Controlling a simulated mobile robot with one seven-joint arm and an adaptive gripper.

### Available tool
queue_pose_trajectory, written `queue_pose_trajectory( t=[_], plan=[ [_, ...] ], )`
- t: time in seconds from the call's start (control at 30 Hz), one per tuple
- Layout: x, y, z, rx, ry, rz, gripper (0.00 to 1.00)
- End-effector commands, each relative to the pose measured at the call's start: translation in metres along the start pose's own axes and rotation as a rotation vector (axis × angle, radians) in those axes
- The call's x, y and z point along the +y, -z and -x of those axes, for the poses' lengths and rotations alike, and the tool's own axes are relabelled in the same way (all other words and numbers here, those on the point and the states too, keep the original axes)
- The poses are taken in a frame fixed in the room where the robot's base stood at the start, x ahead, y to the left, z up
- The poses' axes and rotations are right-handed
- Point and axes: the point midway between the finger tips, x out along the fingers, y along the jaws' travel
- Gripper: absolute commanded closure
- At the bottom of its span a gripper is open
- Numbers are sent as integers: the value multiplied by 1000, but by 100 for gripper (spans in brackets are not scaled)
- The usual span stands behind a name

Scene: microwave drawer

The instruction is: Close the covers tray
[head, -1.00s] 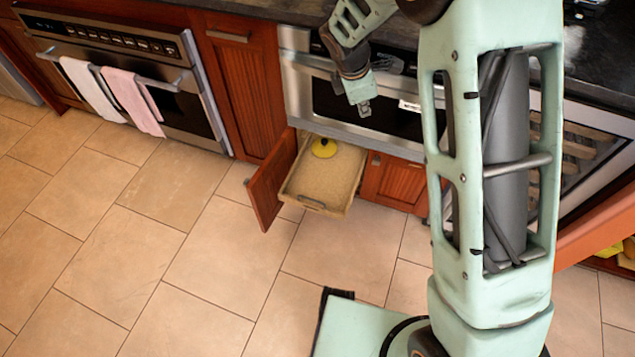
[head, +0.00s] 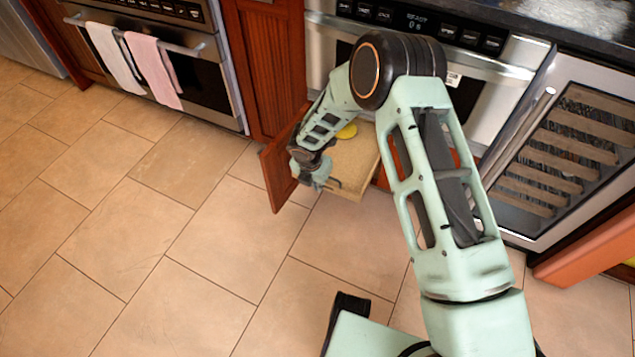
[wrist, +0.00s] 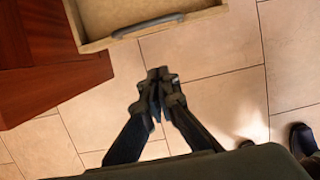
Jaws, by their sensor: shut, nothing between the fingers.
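The covers tray (head: 356,170) is a tan, shallow drawer pulled out from the cabinet below the microwave. A yellow round lid (head: 347,131) lies in it toward the back, partly hidden by my arm. In the wrist view the tray's front wall (wrist: 178,31) and its grey handle (wrist: 148,25) show at the top. My gripper (head: 318,184) is at the tray's front left, covering the handle in the head view. In the wrist view my gripper (wrist: 158,78) is shut and empty, with its fingertips over floor in front of the handle, apart from it.
An open red-brown cabinet door (head: 278,172) stands just left of the tray; it also shows in the wrist view (wrist: 45,65). A wine cooler (head: 560,150) is at the right. An oven with two towels (head: 155,72) is at the left.

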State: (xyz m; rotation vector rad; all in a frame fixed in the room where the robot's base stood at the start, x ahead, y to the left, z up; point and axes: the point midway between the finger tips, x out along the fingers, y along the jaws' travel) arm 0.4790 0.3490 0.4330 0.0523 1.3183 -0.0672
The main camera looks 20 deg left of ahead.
Motion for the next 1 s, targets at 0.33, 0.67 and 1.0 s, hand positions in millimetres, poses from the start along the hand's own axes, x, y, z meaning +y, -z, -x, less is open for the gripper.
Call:
queue_pose_trajectory(
  t=[0.33, 0.67, 1.0],
  plan=[
    [-1, -22, -48, -2, -1, -8, 100],
    [0, -40, -48, 0, 1, -2, 100],
    [0, -40, -47, -1, 1, -2, 100]
  ],
)
